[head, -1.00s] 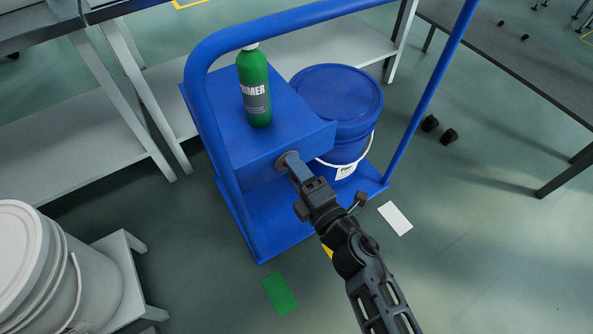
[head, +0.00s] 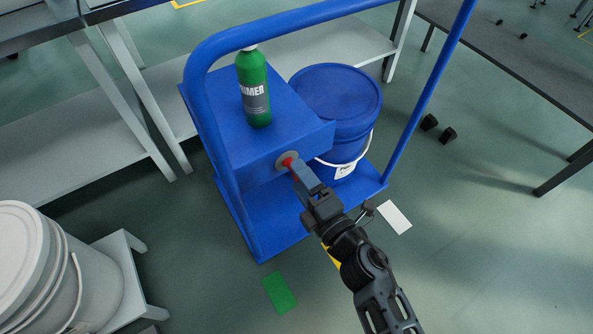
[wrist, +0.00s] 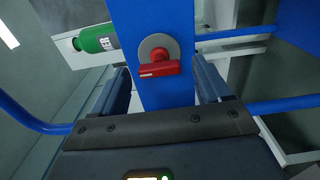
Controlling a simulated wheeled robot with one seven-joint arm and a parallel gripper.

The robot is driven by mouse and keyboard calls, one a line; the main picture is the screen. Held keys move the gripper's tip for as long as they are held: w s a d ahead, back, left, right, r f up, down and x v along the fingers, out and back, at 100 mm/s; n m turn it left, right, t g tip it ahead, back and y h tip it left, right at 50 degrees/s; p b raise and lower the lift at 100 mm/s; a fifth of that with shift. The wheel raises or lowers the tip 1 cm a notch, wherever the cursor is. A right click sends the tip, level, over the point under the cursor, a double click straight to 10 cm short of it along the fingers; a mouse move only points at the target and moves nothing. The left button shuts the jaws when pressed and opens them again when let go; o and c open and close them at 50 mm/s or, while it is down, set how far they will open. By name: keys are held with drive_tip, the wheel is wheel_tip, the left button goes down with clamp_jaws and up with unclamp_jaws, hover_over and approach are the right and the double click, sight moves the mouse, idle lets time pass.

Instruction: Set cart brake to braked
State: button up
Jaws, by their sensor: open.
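The cart brake is a red handle (head: 289,162) on a round grey plate, on the side of the blue box of the blue cart (head: 270,235). In the wrist view the red handle (wrist: 158,68) shows as a bar lying across the picture, over the lower part of the grey plate (wrist: 152,44). My gripper (head: 298,170) is just in front of the handle in the head view. In the wrist view its open fingers (wrist: 161,75) stand on either side of the handle, apart from it. The handle's brake setting cannot be read.
A green bottle (head: 255,95) stands on the box. A blue bucket (head: 335,95) stands on the cart beside it, and the cart's blue rail arches over both. A white bucket (head: 35,265) is at left. Green (head: 279,293) and white (head: 394,217) rectangles lie on the floor.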

drive_tip(key=shift+v, duration=2.55)
drive_tip(key=shift+s+d, duration=0.1)
drive_tip(key=shift+d, duration=0.05)
drive_tip(key=s+d+r+m+h, duration=0.3)
drive_tip(key=s+d+m, duration=0.25)
drive_tip(key=s, duration=0.25)
drive_tip(key=s+d+r+m+t+h, duration=0.1)
drive_tip(key=s+d+r+m+h, duration=0.15)
drive_tip(key=s+d+m, duration=0.4)
drive_tip(key=s+d+r+m+h, duration=0.2)
drive_tip(key=s+d+r+m, duration=0.15)
drive_tip(key=s+m, duration=0.45)
drive_tip(key=s+d+r+m+g+h, duration=0.1)
drive_tip(key=s+d+r+m+h, duration=0.2)
drive_tip(key=s+r+m, duration=0.35)
wheel_tip(320, 180, up, 13)
drive_tip(key=s+n+p, duration=0.1)
drive_tip(key=s+p, duration=0.1)
drive_tip(key=p, duration=1.1)
drive_tip(key=shift+r, duration=0.15)
drive_tip(key=shift+s+d+n+y, duration=0.1)
drive_tip(key=shift+n+y, duration=0.15)
